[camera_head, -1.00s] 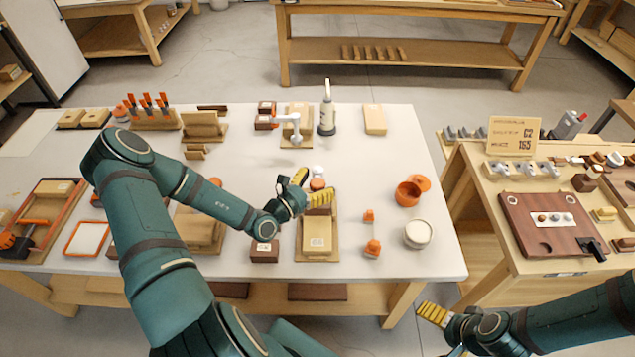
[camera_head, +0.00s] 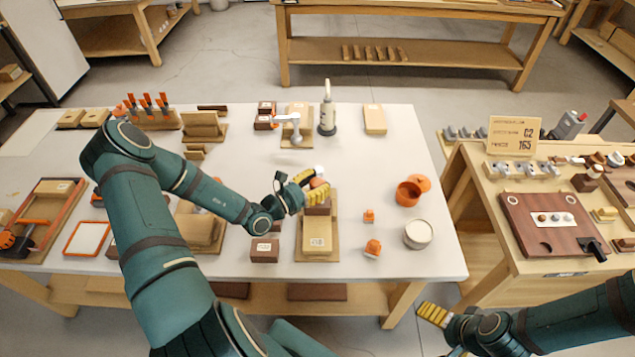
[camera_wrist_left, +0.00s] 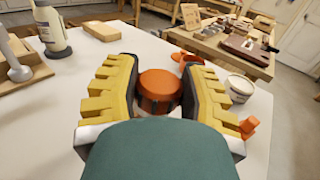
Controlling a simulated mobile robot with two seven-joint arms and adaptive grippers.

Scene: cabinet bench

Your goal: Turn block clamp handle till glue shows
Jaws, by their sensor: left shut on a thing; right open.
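The clamp handle is a round orange knob (camera_head: 318,183) above a dark brown block (camera_head: 318,209), at the back of a light wooden block (camera_head: 318,236) on a wooden base. My left gripper (camera_head: 306,182) is shut on this knob. In the left wrist view the knob (camera_wrist_left: 160,88) sits between the yellow ribbed fingers (camera_wrist_left: 158,93), with its top showing. The clamp below the knob is hidden there by my gripper, and I see no glue at the joint. My right gripper (camera_head: 433,314) is open and empty, low at the right, off the white table.
A dark block (camera_head: 265,250) stands left of the clamp base. Small orange pieces (camera_head: 372,248), a white-filled tub (camera_head: 418,235) and an orange cup (camera_head: 408,194) stand to the right. A white bottle (camera_head: 327,112) stands behind. The table's right part is mostly clear.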

